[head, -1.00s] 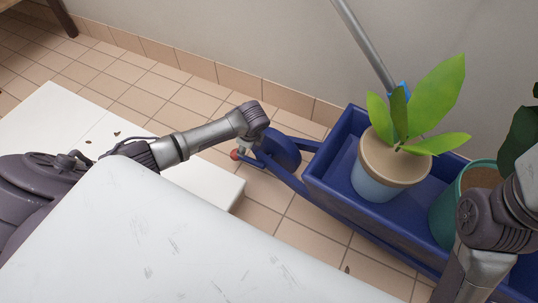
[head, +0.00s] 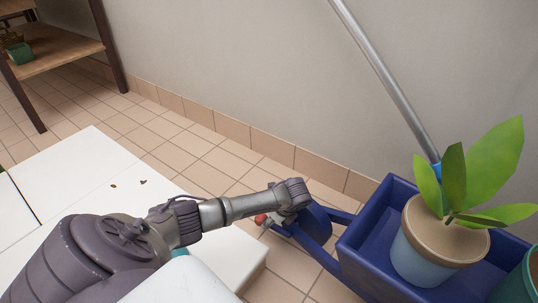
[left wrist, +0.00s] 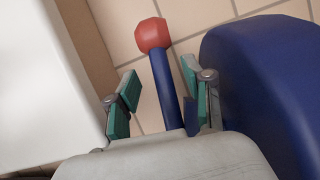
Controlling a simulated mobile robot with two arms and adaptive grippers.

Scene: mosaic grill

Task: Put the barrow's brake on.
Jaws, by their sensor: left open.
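The blue barrow (head: 362,258) stands on the tiled floor at the right of the head view. Its wheel (head: 314,224) also fills the right of the left wrist view (left wrist: 268,80). The brake lever (left wrist: 165,88) is a blue bar with a red knob (left wrist: 151,35), which also shows in the head view (head: 261,219). My left gripper (left wrist: 160,82) is open, with its green-padded fingers on either side of the lever's bar, below the knob. A gap shows on the left side; contact on the right is unclear. My right gripper is out of view.
A pale blue pot (head: 428,256) with a leafy plant stands in the barrow's tray. A grey pole (head: 385,75) leans near the wall behind it. A white slab (head: 90,175) lies left of the lever. A wooden shelf (head: 60,55) stands at the back left.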

